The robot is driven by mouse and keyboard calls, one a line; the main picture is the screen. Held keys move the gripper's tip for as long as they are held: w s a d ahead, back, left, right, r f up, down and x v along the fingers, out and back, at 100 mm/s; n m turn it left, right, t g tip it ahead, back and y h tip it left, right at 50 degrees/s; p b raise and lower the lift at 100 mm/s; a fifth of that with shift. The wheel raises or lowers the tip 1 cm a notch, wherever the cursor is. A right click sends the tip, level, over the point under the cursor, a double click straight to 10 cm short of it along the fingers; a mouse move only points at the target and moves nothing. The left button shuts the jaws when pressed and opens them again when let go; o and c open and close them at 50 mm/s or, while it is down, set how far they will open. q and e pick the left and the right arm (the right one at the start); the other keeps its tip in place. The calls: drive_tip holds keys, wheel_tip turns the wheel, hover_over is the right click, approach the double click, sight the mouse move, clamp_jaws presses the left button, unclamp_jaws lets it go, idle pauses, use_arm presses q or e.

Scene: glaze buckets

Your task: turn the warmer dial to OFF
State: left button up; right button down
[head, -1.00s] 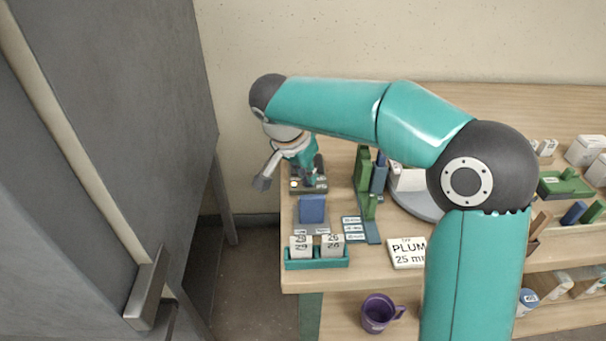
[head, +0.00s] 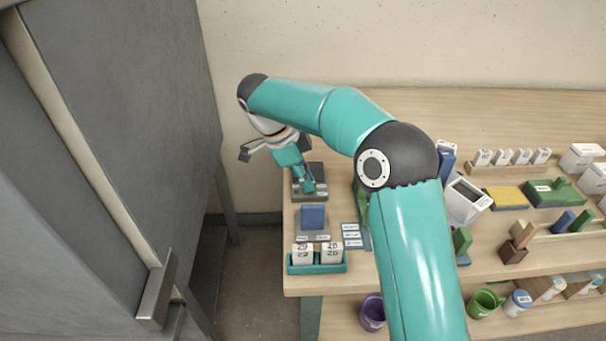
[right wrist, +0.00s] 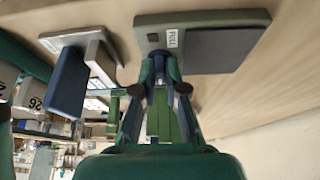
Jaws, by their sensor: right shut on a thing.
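The warmer (head: 297,192) is a small grey-green box with a dark plate (head: 316,169) on top, at the back left of the table. In the right wrist view the warmer (right wrist: 203,19) shows a white label reading FULL (right wrist: 172,38) beside the dark plate (right wrist: 214,50). My right gripper (head: 308,187) reaches down to the warmer's front part. In the right wrist view its fingertips (right wrist: 159,66) are shut at the warmer's edge near the label. My left gripper is not in view.
A blue block (head: 313,216) on a grey stand is just in front of the warmer. A teal tray (head: 317,268) with numbered white blocks stands at the front left corner. A grey cabinet (head: 120,110) stands left, across a floor gap. My right arm covers part of the table.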

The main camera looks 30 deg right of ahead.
drive_tip(key=shift+w+r+m+g+y+p, duration=0.2)
drive_tip(key=shift+m+p, duration=0.25)
drive_tip(key=shift+m, duration=0.3)
drive_tip(key=shift+w+f+m+g+y+p, duration=0.15)
drive_tip(key=shift+m+y+p, duration=0.2)
drive_tip(key=shift+m, duration=0.35)
drive_tip(key=shift+r+m+g+y+p, duration=0.15)
drive_tip(key=shift+m+p, duration=0.35)
drive_tip(key=shift+m, duration=0.25)
drive_tip(key=c, duration=1.2)
unclamp_jaws()
drive_tip(key=shift+d+f, duration=0.1)
drive_tip(key=shift+f, duration=0.05)
drive_tip(key=shift+v, duration=3.7)
